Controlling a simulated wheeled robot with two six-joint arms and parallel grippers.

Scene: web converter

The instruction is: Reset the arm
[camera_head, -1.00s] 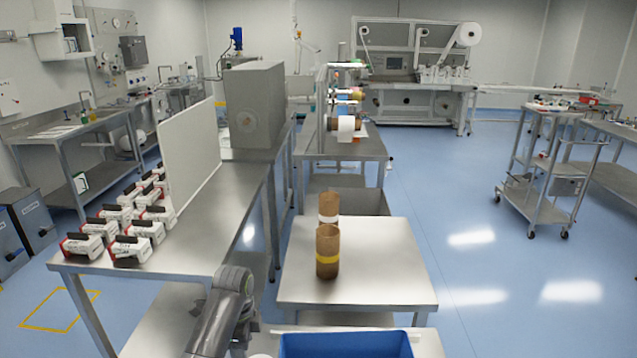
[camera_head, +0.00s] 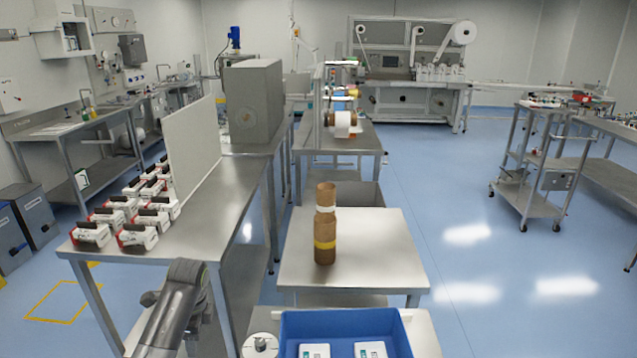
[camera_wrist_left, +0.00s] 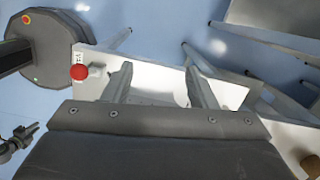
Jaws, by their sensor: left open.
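My left arm (camera_head: 172,315) rises from the bottom edge of the head view, left of the blue bin, with its bent joint beside the front end of the long steel table. I cannot make out its gripper jaws in the head view. In the left wrist view my left gripper (camera_wrist_left: 158,68) shows two fingers spread apart with nothing between them.
A blue bin (camera_head: 345,322) with white boxes stands at the bottom. Brown cardboard cores (camera_head: 325,225) stand on a steel table (camera_head: 388,270). The long steel table (camera_head: 196,222) at left holds several white-and-red packs (camera_head: 137,236). Blue floor is open at right.

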